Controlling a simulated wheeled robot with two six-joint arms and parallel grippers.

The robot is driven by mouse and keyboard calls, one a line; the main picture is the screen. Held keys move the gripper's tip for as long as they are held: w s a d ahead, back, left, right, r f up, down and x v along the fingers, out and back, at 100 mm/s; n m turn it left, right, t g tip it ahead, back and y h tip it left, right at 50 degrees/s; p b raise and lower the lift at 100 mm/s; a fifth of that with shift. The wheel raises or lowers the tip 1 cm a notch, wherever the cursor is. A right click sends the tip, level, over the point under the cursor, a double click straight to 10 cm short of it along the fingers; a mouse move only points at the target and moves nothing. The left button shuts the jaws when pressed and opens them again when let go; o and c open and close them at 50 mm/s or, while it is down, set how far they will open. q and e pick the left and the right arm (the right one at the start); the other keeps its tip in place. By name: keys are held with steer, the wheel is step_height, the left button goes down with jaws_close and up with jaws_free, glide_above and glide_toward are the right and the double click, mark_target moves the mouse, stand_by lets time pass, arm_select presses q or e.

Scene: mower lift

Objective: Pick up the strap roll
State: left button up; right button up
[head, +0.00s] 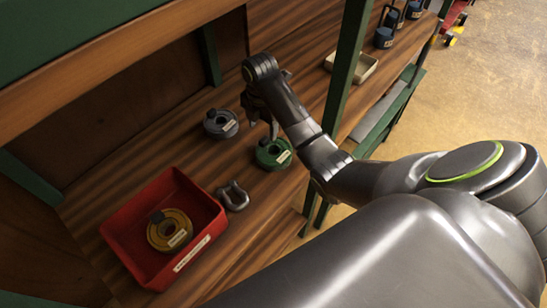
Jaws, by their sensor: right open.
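Three rolls with pale labels are in the head view: a green roll (268,156) and a grey roll (220,124) on the wooden shelf, and a yellow roll (168,233) inside a red bin (194,257). The label text is too small to read, so I cannot tell which one the task names. My right gripper (262,126) is open and empty, its fingers pointing down just behind the green roll and to the right of the grey one. It appears apart from both. My left gripper is not in view.
A grey metal shackle (233,197) lies between the red bin and the green roll. A green post (346,75) stands right of my gripper. Behind it are a beige tray (359,66) and dark blue containers (386,30). Bare wood shows left of the grey roll.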

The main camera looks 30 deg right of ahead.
mark_target(264, 138)
step_height(264, 138, down, 4)
steer(key=shift+f+p, duration=0.1)
steer(key=shift+p, duration=0.4)
step_height(264, 138, down, 4)
steer(key=shift+d+f+p, duration=0.1)
steer(key=shift+f+p, duration=0.05)
steer(key=shift+p, duration=0.2)
steer(key=c, duration=1.3)
step_height(264, 138, up, 9)
steer(key=shift+r, duration=0.1)
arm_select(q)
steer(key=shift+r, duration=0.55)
arm_select(e)
steer(key=shift+r, duration=0.5)
